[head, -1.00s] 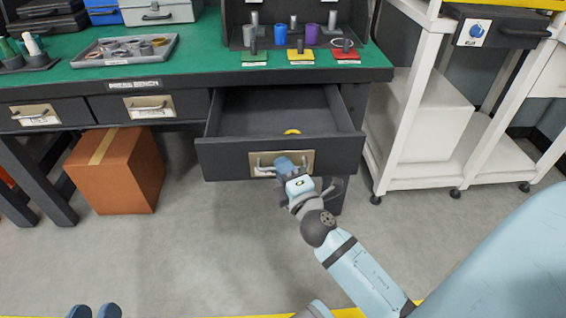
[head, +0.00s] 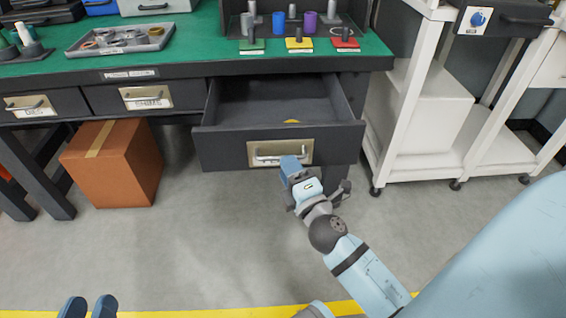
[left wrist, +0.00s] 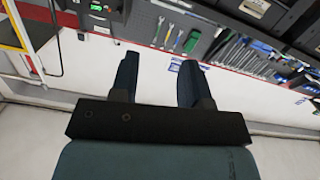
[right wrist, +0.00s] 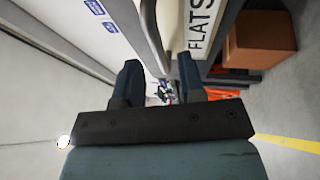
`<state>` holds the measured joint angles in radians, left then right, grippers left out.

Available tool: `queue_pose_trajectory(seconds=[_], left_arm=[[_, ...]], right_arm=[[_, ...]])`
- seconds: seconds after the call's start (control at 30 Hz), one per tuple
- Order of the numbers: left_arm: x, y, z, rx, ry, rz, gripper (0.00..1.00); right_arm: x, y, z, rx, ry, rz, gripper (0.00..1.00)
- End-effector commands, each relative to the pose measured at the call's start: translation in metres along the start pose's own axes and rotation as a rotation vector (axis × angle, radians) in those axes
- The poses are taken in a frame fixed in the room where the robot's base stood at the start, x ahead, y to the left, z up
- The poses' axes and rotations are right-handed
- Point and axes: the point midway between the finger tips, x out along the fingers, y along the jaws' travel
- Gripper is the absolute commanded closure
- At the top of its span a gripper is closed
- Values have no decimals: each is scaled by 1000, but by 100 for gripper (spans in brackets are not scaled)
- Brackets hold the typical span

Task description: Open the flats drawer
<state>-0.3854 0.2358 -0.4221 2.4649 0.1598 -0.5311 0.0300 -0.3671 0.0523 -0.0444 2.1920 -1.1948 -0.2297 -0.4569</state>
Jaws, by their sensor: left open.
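The flats drawer (head: 222,150) is the dark drawer at the right of the bench. It stands pulled well out, with its inside showing. Its front carries a metal handle (head: 268,158) on a pale plate. The plate reads FLATS (right wrist: 202,22) in the right wrist view, beside the handle bar (right wrist: 151,35). My right gripper (head: 291,163) is at the lower right of the handle. Its fingers (right wrist: 159,72) are apart with nothing held between them. My left gripper (head: 89,306) is open and empty at the bottom left, far from the drawer.
A yellow ring (head: 291,122) lies partly hidden in the drawer. Two shut drawers (head: 148,97) are to the left, above a cardboard box (head: 113,165). A white wheeled rack (head: 425,180) stands close on the right. The floor in front is clear.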

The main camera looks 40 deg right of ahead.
Motion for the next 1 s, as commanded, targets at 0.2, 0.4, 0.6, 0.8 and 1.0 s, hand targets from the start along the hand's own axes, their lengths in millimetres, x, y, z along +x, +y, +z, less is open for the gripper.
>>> queue_pose_trajectory(seconds=[0.2, 0.4, 0.6, 0.8, 1.0], left_arm=[[5, -11, -11, 123, 77, 3, 57], [7, -14, -18, 160, 100, 4, 57], [7, -13, -17, 155, 97, 3, 57], [7, -13, -14, 150, 89, 2, 57], [4, -7, -27, 154, 105, 9, 57]], right_arm=[[-32, -3, 0, 2, 1, 0, 64], [-38, 0, 0, 1, 1, 1, 64], [-38, 0, 0, 1, 1, 1, 64], [-38, 0, 0, 1, 1, 1, 64], [-39, 19, -11, 112, 54, -1, 64]])
